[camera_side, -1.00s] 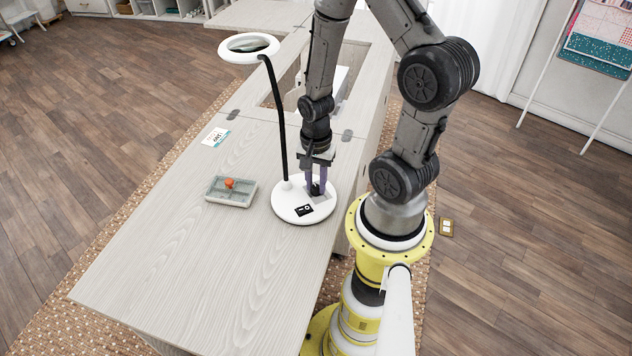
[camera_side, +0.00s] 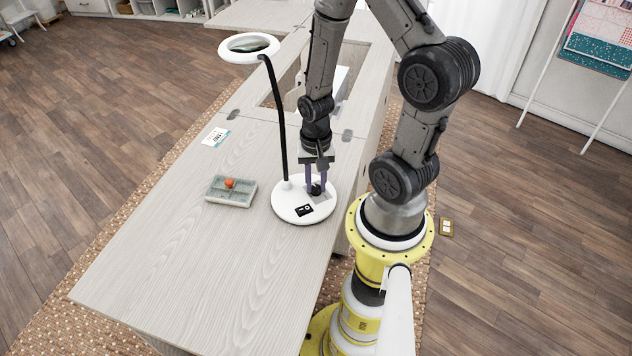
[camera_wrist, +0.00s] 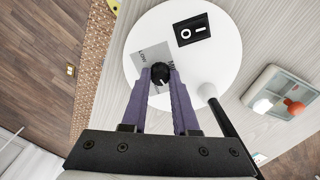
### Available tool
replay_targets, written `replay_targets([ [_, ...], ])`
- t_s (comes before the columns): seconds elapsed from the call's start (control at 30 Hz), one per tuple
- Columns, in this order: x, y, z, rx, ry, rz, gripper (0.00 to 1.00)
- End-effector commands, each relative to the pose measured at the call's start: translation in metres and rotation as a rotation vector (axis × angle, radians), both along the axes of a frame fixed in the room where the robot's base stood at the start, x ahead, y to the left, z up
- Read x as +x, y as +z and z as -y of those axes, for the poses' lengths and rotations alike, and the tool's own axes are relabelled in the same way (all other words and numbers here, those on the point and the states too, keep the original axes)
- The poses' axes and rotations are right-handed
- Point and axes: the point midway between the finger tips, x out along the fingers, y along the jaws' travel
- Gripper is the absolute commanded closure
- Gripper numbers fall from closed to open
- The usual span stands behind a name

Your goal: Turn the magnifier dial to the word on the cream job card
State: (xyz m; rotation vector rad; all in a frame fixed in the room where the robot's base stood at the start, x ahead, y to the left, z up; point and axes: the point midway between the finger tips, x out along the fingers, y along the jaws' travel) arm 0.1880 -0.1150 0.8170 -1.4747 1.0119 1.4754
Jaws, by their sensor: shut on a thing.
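The magnifier lamp has a round white base (camera_side: 286,208), a black neck (camera_side: 279,120) and a white ring head (camera_side: 249,48). Its black dial (camera_wrist: 160,71) sits on a grey label plate (camera_wrist: 148,58) on the base. The plate reads "LOW" and part of another word starting with "M"; the rest is hidden by my finger. My gripper (camera_wrist: 159,76) points down with its purple fingers shut on the dial, one on each side. A pale mark shows on the dial. The cream job card (camera_side: 215,137) stands on the table at left; its word is too small to read.
A black rocker switch (camera_wrist: 193,29) is on the base near the dial. A grey-green tray (camera_side: 231,191) with an orange item stands left of the lamp. The lamp neck rises close beside my gripper. The front of the table (camera_side: 215,270) is clear.

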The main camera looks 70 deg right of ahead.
Motion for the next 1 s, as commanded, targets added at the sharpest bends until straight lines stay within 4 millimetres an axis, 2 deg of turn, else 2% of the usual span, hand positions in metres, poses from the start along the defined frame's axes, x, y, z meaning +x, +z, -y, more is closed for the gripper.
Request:
replay_targets([
  [1.0, 0.0010, 0.0007, -0.0003, -0.002, 0.967, 0.001, 1.00],
])
